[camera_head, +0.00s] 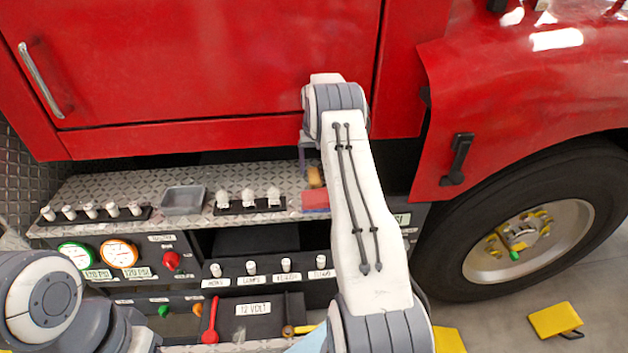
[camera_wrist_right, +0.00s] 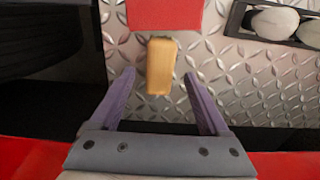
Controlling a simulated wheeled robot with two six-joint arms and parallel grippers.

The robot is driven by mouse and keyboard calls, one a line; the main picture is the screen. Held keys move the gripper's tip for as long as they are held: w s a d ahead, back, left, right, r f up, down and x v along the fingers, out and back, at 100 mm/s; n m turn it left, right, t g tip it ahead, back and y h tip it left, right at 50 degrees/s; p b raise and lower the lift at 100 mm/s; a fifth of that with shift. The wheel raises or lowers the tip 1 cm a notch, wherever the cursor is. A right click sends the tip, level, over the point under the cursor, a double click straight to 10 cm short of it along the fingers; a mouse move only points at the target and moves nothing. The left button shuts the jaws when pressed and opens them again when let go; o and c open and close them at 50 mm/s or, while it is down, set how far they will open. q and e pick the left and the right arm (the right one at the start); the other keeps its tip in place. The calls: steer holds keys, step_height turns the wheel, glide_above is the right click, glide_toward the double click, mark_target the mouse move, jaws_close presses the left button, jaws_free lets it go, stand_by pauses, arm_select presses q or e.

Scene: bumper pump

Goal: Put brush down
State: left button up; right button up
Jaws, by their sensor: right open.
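A tan, wooden-looking piece (camera_wrist_right: 160,66), which I take for the brush's handle, lies on the diamond-plate step (camera_head: 110,183). It also shows in the head view (camera_head: 315,177), partly hidden by my right arm. A flat red block (camera_wrist_right: 165,14) sits at its end; I cannot tell whether the two are one piece. My right gripper (camera_wrist_right: 160,76) is open, with its purple fingers apart on either side of the tan piece and no visible contact. In the head view the right gripper is mostly hidden behind its arm. My left arm shows at the lower left, without its gripper.
A grey tray (camera_head: 184,200) and a row of white knobs (camera_head: 247,197) stand on the step left of the red block. The red truck body (camera_head: 200,70) rises behind. Gauges and levers line the panel below. A dark gap runs along the step's back edge.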

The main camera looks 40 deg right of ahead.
mark_target(314, 175)
step_height(314, 175, up, 7)
steer(key=b, duration=0.1)
steer(key=s+a+r+n, duration=0.2)
steer(key=a+r, duration=0.1)
steer(key=a, duration=0.8)
steer(key=s+a+r+n, duration=0.2)
steer(key=a+r, duration=0.1)
steer(key=a, duration=0.7)
steer(key=s+a+r+n, duration=0.2)
steer(key=a+r, duration=0.1)
steer(key=a, duration=0.8)
steer(key=s+a+n, duration=0.2)
steer(key=s+a, duration=0.3)
steer(key=s, duration=0.4)
steer(key=s+a+n, duration=0.3)
steer(key=s+a, duration=0.3)
steer(key=s, duration=0.2)
steer(key=s+f+n+y, duration=0.1)
steer(key=s+f+n, duration=0.1)
steer(key=s, duration=1.1)
steer(key=shift+f+n, duration=0.4)
steer(key=shift+f, duration=0.05)
steer(key=shift+a, duration=0.1)
